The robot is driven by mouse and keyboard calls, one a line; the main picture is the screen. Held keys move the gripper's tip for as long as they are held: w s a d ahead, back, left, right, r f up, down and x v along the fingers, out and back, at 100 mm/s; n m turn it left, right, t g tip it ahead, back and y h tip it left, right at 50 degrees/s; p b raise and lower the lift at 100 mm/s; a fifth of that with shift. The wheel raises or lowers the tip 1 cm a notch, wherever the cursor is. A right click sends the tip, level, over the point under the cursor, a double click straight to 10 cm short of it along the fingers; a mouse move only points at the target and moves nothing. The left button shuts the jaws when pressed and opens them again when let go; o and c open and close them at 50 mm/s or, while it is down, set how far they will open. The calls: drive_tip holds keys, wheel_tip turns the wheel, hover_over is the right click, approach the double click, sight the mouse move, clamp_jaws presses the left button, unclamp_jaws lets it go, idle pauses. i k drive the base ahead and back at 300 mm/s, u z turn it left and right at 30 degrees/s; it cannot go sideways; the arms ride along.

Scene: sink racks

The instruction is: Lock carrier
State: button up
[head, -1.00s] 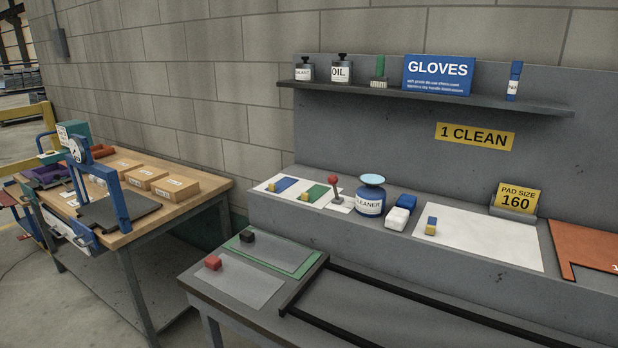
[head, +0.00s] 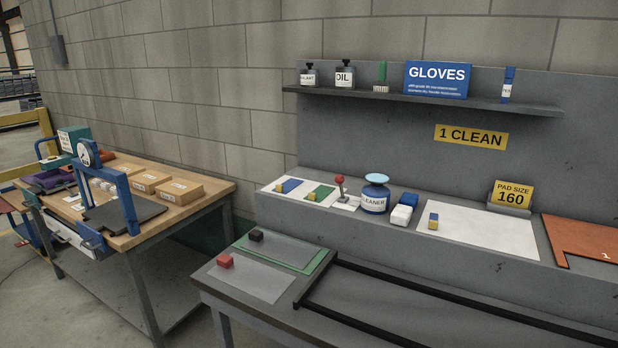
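My gripper is not in view. No thing labelled as a carrier shows, and I cannot tell which part it is. A black rail frame (head: 425,293) lies along the low grey bench at the front right, and its right end is cut off. A small lever with a red knob (head: 340,181) stands upright on the grey ledge, beside the blue cleaner pot (head: 375,196).
The ledge holds a white sheet (head: 485,232) and a yellow pad size sign (head: 511,197). A wooden workbench (head: 205,210) with a blue frame (head: 128,190) stands left.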

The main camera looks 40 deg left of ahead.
sight(339, 179)
drive_tip(key=z, duration=0.85)
drive_tip(key=k, duration=0.1)
drive_tip(key=u, duration=2.25)
drive_tip(key=k, duration=0.9)
drive_tip(key=z, duration=0.15)
drive_tip(key=i, duration=0.8)
drive_tip(key=u, duration=0.05)
